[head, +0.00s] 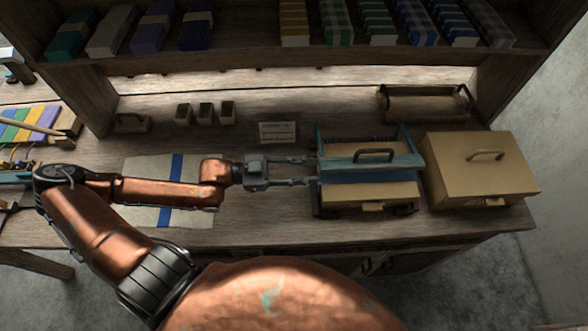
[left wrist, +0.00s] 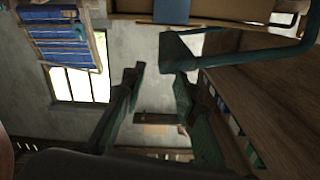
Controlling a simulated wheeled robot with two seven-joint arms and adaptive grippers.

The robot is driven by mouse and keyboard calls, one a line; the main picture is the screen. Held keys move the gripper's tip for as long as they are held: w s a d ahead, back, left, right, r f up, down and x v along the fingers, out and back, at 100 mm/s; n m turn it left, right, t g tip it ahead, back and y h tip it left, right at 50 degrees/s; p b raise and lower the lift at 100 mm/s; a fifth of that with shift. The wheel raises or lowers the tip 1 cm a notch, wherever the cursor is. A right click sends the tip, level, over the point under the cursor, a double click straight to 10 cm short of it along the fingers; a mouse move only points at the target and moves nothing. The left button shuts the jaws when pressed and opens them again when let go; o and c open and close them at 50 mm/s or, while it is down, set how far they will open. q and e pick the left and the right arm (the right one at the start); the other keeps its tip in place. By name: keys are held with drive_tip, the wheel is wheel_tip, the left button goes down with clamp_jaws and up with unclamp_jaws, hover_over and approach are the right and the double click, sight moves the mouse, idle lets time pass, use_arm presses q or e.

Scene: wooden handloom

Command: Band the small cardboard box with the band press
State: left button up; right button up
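The band press (head: 319,147) stands on the right half of the bench, with a teal frame and a dark handle (head: 375,154) on top. A tan cardboard box (head: 365,193) appears to sit in it, with a blue strip across it; its far part is hidden by the frame. My left gripper (head: 308,171) reaches in from the left, level, its fingertips at the press's left side. In the left wrist view its two fingers (left wrist: 158,82) are spread with nothing between them. A teal bar (left wrist: 245,50) of the press is just beyond them; contact cannot be told. My right gripper is not seen.
A larger tan lidded box (head: 482,175) stands close on the right of the press. A cloth with a blue stripe (head: 150,195) lies under my left arm. A small sign (head: 278,132), several small dark boxes (head: 205,112) and a tray (head: 425,102) are behind.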

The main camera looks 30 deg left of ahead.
use_arm(q)
drive_tip(key=shift+p+v, duration=0.85)
drive_tip(key=shift+v, duration=1)
drive_tip(key=shift+p, duration=0.3)
